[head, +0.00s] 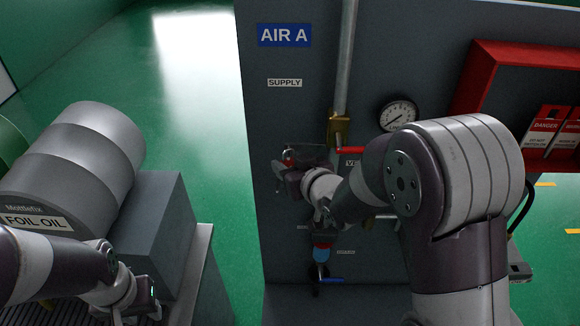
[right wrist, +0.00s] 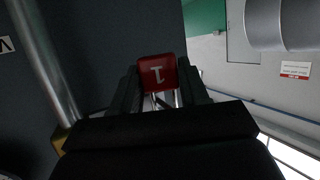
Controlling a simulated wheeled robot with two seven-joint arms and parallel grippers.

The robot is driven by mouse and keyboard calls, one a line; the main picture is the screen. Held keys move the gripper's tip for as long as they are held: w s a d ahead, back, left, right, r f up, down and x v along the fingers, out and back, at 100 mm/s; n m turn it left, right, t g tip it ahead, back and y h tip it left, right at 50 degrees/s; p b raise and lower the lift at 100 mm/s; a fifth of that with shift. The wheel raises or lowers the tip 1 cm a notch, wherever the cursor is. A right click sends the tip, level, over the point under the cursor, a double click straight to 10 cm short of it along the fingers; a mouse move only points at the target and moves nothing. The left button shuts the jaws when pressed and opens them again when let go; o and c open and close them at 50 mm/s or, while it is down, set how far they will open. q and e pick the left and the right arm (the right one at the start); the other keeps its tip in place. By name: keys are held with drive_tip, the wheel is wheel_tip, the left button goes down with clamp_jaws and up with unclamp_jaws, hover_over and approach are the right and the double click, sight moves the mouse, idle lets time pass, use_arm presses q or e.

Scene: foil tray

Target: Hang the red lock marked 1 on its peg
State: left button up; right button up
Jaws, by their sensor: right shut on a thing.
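The red lock (right wrist: 157,73) shows its white 1 upside down in the right wrist view. My right gripper (right wrist: 157,90) is shut on it, with a finger on either side and bright metal, perhaps the shackle, between them. In the head view my right gripper (head: 283,168) is in front of the grey panel, left of the brass valve; a little red shows at its tip. My left gripper (head: 150,306) is at the lower left, low beside the grey block; its fingers are too unclear to judge. I cannot make out a peg for the lock.
The grey panel (head: 262,215) carries a pipe (head: 346,60), a brass valve (head: 339,128), a gauge (head: 398,115) and a blue-handled valve (head: 326,279). A red box (head: 479,75) with danger tags (head: 546,126) is at right.

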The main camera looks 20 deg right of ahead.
drive_tip(key=shift+w, duration=0.1)
idle(0.3)
drive_tip(key=o, duration=1.2)
drive_tip(key=shift+c, duration=0.2)
